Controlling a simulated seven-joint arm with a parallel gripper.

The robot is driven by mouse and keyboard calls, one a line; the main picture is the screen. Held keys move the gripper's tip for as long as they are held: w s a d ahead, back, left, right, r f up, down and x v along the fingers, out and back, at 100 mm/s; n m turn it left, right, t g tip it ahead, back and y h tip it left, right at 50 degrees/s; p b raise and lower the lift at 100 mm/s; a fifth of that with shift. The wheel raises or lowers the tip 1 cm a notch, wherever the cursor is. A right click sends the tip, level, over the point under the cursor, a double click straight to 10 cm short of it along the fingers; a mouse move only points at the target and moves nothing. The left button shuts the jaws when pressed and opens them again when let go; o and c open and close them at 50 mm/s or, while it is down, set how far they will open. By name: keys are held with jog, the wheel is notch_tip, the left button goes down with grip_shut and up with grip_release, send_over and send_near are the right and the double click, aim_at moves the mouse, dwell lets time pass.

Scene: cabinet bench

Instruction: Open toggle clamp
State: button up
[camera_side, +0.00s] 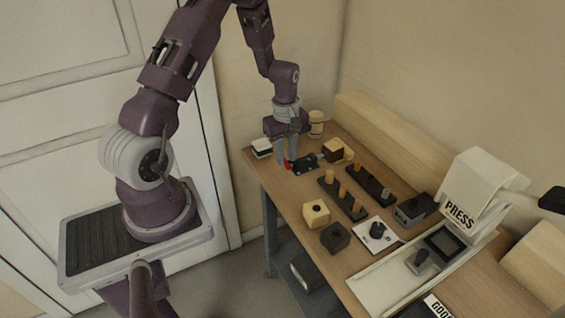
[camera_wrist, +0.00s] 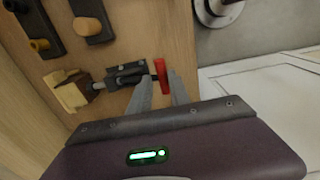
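The toggle clamp is a black metal mechanism (camera_wrist: 128,77) with a red handle (camera_wrist: 162,78), mounted on the wooden bench top. In the side view the black clamp body (camera_side: 306,164) sits near the far left end of the bench, with its red handle (camera_side: 288,165) at my fingertips. My gripper (camera_side: 287,161) points down over the handle. In the wrist view my gripper (camera_wrist: 160,80) has its two grey fingers apart, one on each side of the red handle. I cannot tell whether either finger touches it.
A wooden block (camera_wrist: 72,92) lies at the clamp's far end. Dark peg boards (camera_side: 343,195) with orange pegs, a tan block (camera_side: 316,213), a dark block (camera_side: 335,237) and the white press (camera_side: 476,192) stand further right. A white-topped item (camera_side: 262,147) is left of my gripper.

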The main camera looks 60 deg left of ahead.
jog(key=shift+s+f, duration=0.2)
jog(key=shift+s, duration=0.15)
jog(key=shift+w+r, duration=0.45)
jog(key=shift+r, duration=0.3)
jog(key=shift+c, duration=1)
jog(key=shift+w, duration=0.1)
jog(key=shift+o, duration=0.5)
jog(key=shift+w+r, duration=0.1)
jog(key=shift+o, duration=0.2)
jog(key=shift+w+r, duration=0.15)
jog(key=shift+o, duration=0.5)
jog(key=shift+w+r, duration=0.4)
jog(key=shift+r, duration=0.15)
